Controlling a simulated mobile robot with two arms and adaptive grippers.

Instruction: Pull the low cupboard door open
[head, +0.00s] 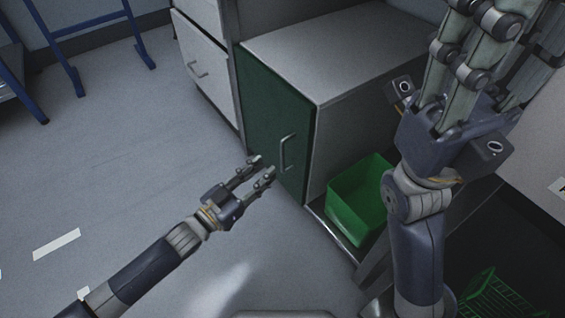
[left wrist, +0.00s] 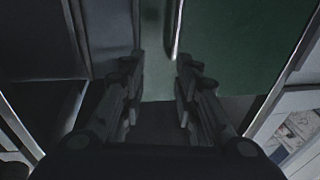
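The low cupboard door (head: 262,110) is a dark green panel and looks closed. Its pale bar handle (head: 287,152) stands upright near the door's right edge. My left gripper (head: 264,167) is open and empty, with its fingers pointing toward the door just left of and below the handle. The left wrist view shows the green door (left wrist: 230,50) ahead, with the handle (left wrist: 177,30) beyond the two spread fingers (left wrist: 158,68). My right gripper (head: 485,35) is raised close to the head camera, its fingers partly cut off by the top edge.
A grey cabinet top (head: 320,55) lies above the door. White drawers (head: 203,60) stand to its left. A green bin (head: 358,198) sits on a low shelf right of the cupboard, and a green basket (head: 497,300) lies lower right.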

